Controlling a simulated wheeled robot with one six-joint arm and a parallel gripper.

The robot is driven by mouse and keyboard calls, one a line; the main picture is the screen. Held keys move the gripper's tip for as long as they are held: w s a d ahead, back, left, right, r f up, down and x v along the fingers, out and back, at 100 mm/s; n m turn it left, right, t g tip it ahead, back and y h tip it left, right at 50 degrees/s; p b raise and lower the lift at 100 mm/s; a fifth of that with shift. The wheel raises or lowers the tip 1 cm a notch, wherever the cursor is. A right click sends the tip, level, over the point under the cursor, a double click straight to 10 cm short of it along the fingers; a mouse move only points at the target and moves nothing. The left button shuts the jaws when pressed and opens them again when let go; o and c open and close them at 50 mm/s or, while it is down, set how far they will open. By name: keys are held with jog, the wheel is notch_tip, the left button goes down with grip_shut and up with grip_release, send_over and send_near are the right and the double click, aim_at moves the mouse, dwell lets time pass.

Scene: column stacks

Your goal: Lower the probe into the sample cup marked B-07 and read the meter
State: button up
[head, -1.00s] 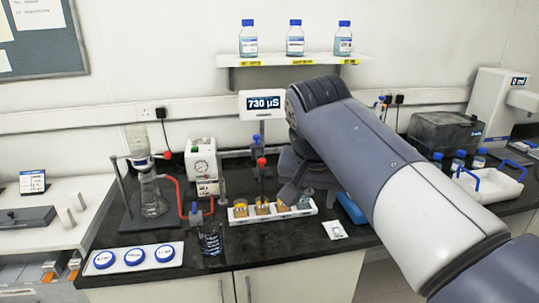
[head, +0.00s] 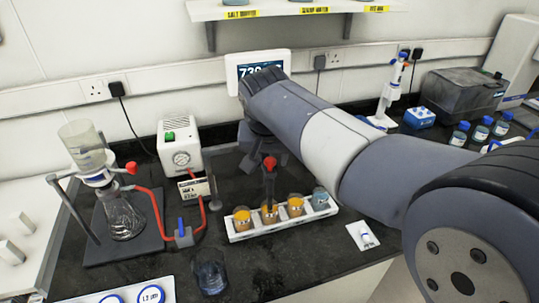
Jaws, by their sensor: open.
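A white rack (head: 285,230) holds amber sample cups and a clear bluish cup (head: 320,199) at its right end. The cup markings are too small to read, so I cannot tell which is B-07. A dark probe with a red top (head: 269,163) stands upright over the second amber cup (head: 269,209); its tip is hard to make out. The meter (head: 240,72) behind is partly covered by my arm, and only the start of its reading, "73", shows. My gripper (head: 262,165) hangs down by the probe's top, open, its fingers dark and unclear.
A filtration flask (head: 122,217) on a stand and a white gauge box (head: 181,147) stand to the left, linked by red tubing. A glass beaker (head: 210,277) is at the front. A small white packet (head: 361,236) lies right of the rack.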

jog(key=shift+c, duration=0.3)
grip_shut()
jog(key=shift+r, duration=0.1)
notch_tip(320, 180, up, 6)
jog(key=p, duration=0.4)
jog(key=shift+r+p, duration=0.1)
jog(key=shift+p, duration=0.2)
jog(key=shift+w, duration=0.1)
jog(key=shift+c, duration=0.7)
grip_release()
jog(key=shift+o, duration=1)
